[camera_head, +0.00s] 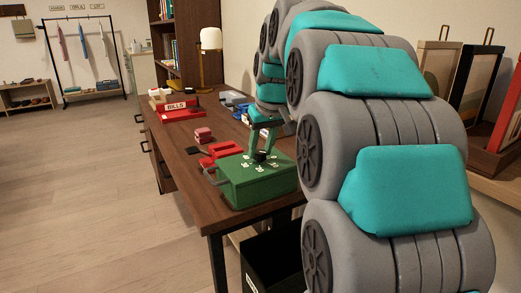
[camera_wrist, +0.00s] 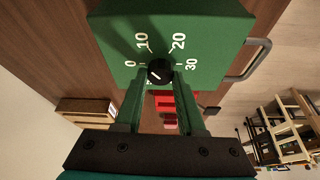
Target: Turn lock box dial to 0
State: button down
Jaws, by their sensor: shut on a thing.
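The green lock box (camera_head: 255,183) sits near the front corner of the wooden desk, with a black dial (camera_head: 262,156) on its top. In the wrist view the dial (camera_wrist: 160,71) has white numbers 0, 10, 20 and 30 arched around it on the green face (camera_wrist: 205,25). A thin white mark on the dial seems to slant toward the lower left, the side of 0, but it is too small to read exactly. My gripper (camera_wrist: 161,77) reaches down from above, with its fingers shut on the dial, one on each side.
The wooden desk (camera_head: 179,137) holds a red tray (camera_head: 223,152) behind the box, a small reddish block (camera_head: 203,135) and a red bills box (camera_head: 181,112). A grey handle (camera_wrist: 250,60) sticks out of the box's side. Framed pictures stand at right. Open floor lies left.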

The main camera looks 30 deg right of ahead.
jog(key=n+y+b, duration=0.1)
jog(key=n+y, duration=0.1)
jog(key=n, duration=0.3)
jog(key=shift+w+d+n, duration=0.1)
jog(key=shift+n, duration=0.2)
jog(key=shift+d+n+g+y+p, duration=0.1)
jog(key=shift+n+g+y+p, duration=0.45)
jog(key=shift+n, duration=1.65)
jog(key=shift+y, duration=0.35)
jog(key=c, duration=0.5)
grip_release()
